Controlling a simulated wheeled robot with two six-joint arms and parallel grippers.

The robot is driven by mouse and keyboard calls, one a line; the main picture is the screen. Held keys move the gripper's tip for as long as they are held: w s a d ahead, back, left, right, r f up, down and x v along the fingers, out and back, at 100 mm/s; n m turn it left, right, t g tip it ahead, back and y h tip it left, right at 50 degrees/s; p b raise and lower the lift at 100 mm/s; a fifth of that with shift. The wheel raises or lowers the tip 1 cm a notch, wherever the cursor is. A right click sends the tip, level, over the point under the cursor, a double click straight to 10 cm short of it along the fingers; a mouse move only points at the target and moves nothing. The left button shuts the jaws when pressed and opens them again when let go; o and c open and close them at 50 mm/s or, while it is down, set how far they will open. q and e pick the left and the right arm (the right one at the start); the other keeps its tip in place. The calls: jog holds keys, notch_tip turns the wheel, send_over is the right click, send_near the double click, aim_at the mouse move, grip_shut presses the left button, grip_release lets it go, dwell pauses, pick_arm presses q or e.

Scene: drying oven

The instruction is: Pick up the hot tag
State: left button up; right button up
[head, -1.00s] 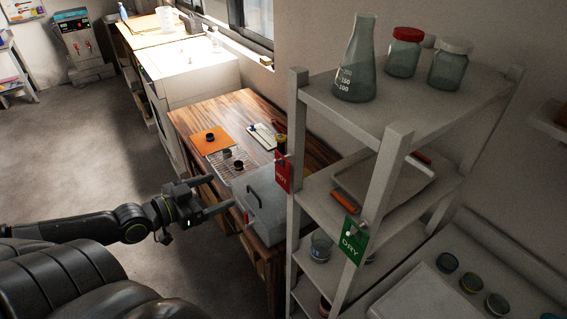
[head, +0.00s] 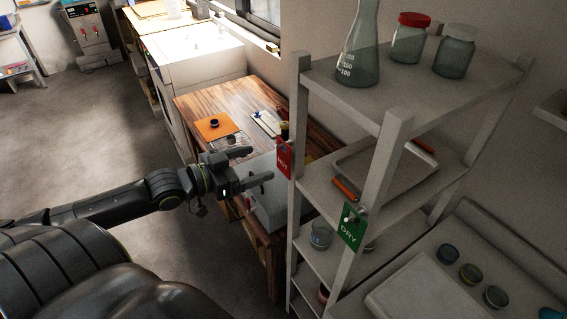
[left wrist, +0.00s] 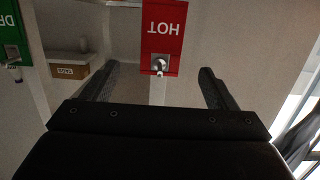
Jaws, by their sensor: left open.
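The red HOT tag (head: 284,160) hangs on the left front post of the white shelf rack in the head view. It also shows in the left wrist view (left wrist: 160,30), upside down, with a metal hook or peg at its lower edge. My left gripper (head: 262,165) is open and empty, just left of the tag. In the left wrist view the tag lies ahead, between the two fingers (left wrist: 158,88) and apart from them. The green DRY tag (head: 351,228) hangs on the nearer post and shows at the left edge of the left wrist view (left wrist: 12,35).
The white shelf rack (head: 377,165) holds a flask (head: 358,50), jars and a tray (head: 385,172). Behind my left gripper, a wooden table (head: 225,92) carries an orange mat (head: 206,130) and a grey box (head: 262,200). Open floor lies to the left.

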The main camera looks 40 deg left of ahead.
aim_at(283, 156)
pick_arm(q)
jog(key=b+x, duration=0.3)
jog(key=x, duration=0.1)
jog(key=shift+w+f, duration=0.2)
jog(key=shift+f, duration=0.05)
jog(key=shift+w+d+b, duration=0.3)
jog(key=shift+w+b, duration=0.1)
jog(key=shift+w, duration=0.15)
jog(key=b+x, duration=0.3)
jog(key=x, duration=0.1)
jog(key=shift+a+f+b, duration=0.1)
jog(key=shift+b, duration=0.3)
jog(key=shift+w+d+b, duration=0.25)
jog(key=shift+w+b, duration=0.05)
jog(key=shift+w, duration=0.3)
jog(key=shift+s, duration=0.1)
jog(key=shift+c, duration=0.4)
jog(key=c, duration=1)
jog(key=shift+c, duration=0.2)
